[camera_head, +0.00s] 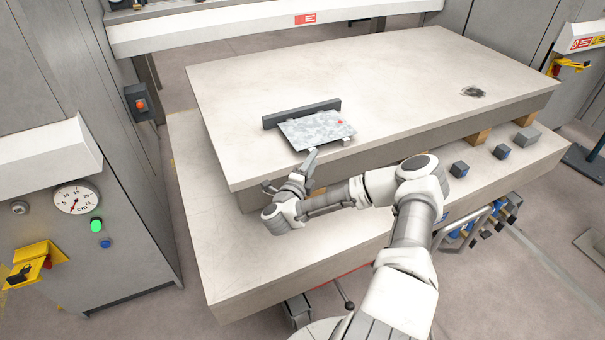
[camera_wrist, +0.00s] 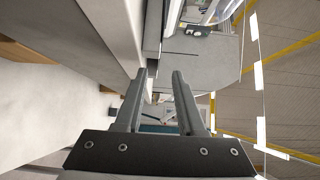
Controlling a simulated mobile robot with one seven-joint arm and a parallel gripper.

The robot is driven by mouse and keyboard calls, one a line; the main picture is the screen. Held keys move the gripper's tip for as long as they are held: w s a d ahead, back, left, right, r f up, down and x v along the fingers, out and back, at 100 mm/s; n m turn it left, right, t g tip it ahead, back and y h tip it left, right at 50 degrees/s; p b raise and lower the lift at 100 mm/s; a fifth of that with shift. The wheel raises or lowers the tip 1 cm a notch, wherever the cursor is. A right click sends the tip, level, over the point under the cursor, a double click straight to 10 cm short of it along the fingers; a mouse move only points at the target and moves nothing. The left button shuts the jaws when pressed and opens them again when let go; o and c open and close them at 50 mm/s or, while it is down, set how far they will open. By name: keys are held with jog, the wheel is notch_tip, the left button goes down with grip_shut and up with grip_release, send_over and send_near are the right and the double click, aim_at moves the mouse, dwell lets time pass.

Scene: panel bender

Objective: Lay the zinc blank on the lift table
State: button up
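The zinc blank (camera_head: 312,133), a mottled silver-grey sheet, lies in the head view on the upper pale slab (camera_head: 400,85), near its front edge and against a dark grey bar (camera_head: 290,116). The slab rests on wooden blocks above a wider lower pale slab (camera_head: 250,262); I cannot tell which one is called the lift table. My gripper (camera_head: 290,171) is just in front of the upper slab's front edge, nearer than the blank. In the wrist view its two fingers (camera_wrist: 159,75) stand apart with nothing between them. I cannot make out the blank there.
Several small dark blocks (camera_head: 502,151) stand along the lower slab's right front. A cabinet with a round gauge (camera_head: 76,199) and green button (camera_head: 97,225) is at left. A dark patch (camera_head: 473,92) marks the upper slab. Much of the upper slab is clear.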

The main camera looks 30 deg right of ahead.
jog(key=p+v, duration=0.4)
jog(key=v, duration=0.4)
dwell(0.4)
jog(key=shift+r, duration=0.15)
